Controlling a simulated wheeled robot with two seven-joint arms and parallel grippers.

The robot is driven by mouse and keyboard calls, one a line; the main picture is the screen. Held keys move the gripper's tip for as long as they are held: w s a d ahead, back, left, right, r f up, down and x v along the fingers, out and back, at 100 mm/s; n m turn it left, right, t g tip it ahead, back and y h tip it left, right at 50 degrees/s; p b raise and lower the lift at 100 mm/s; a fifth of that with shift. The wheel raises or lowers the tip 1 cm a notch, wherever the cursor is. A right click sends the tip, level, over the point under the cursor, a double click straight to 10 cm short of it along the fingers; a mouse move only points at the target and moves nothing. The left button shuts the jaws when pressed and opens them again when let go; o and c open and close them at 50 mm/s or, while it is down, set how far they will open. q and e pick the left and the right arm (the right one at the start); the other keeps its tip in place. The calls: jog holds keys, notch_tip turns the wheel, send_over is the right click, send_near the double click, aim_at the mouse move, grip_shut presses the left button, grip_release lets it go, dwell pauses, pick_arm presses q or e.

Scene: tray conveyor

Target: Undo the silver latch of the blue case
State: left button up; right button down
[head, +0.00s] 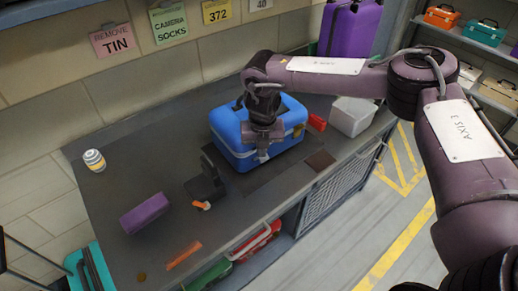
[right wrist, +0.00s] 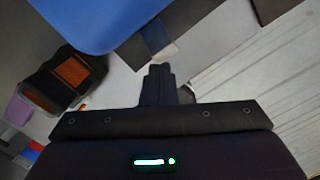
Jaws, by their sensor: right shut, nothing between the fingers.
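The blue case (head: 228,138) lies closed on the dark bench in the head view, and its edge fills the upper left of the right wrist view (right wrist: 85,18). My right gripper (head: 262,156) points down at the case's front side. In the right wrist view its fingers (right wrist: 160,70) are together and empty, just outside the case edge. A small pale grey piece (right wrist: 167,52), possibly the silver latch, shows right by the fingertips. I cannot tell whether they touch it or whether it is fastened. In the head view my gripper hides most of that spot. My left gripper is not in view.
A black holder with orange parts (head: 206,184) and a purple block (head: 145,213) lie left of the case. A red object (head: 317,122) and a white bin (head: 352,116) stand to its right. A purple suitcase (head: 350,28) stands behind.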

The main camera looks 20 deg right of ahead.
jog(key=r, duration=0.1)
jog(key=s+d+r, duration=0.1)
jog(key=d+r, duration=0.1)
jog(key=r, duration=0.1)
jog(key=shift+s, duration=0.25)
jog(key=shift+w, duration=0.1)
